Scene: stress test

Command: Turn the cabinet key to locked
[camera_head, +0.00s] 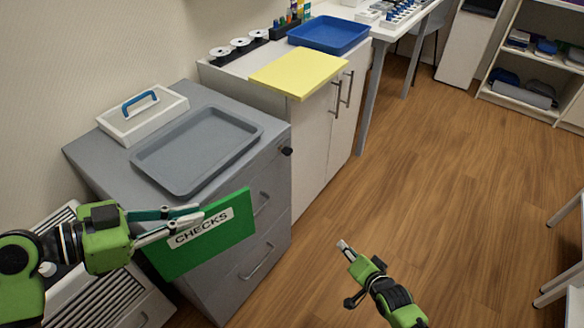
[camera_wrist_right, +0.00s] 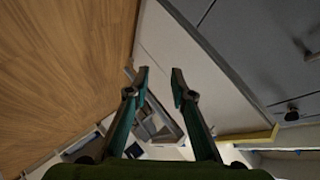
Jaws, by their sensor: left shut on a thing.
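A small black key or knob (camera_head: 287,151) sticks out from the upper front of the grey drawer cabinet (camera_head: 240,268); its turn position is too small to tell. It also appears as a dark knob at the right of the right wrist view (camera_wrist_right: 291,112). My left gripper (camera_head: 190,220) is shut on the edge of a green board marked CHECKS (camera_head: 216,238), held in front of the cabinet. My right gripper (camera_head: 345,246) is over the floor, right of the cabinet and apart from the key. Its fingers are open and empty in the wrist view (camera_wrist_right: 160,72).
A grey tray (camera_head: 183,186) and a white caddy with a blue handle (camera_head: 160,118) are on the cabinet top. A white cupboard (camera_head: 312,140) beside it bears a yellow board (camera_head: 299,73) and a blue tray (camera_head: 330,48). The wooden floor (camera_head: 440,180) to the right is clear.

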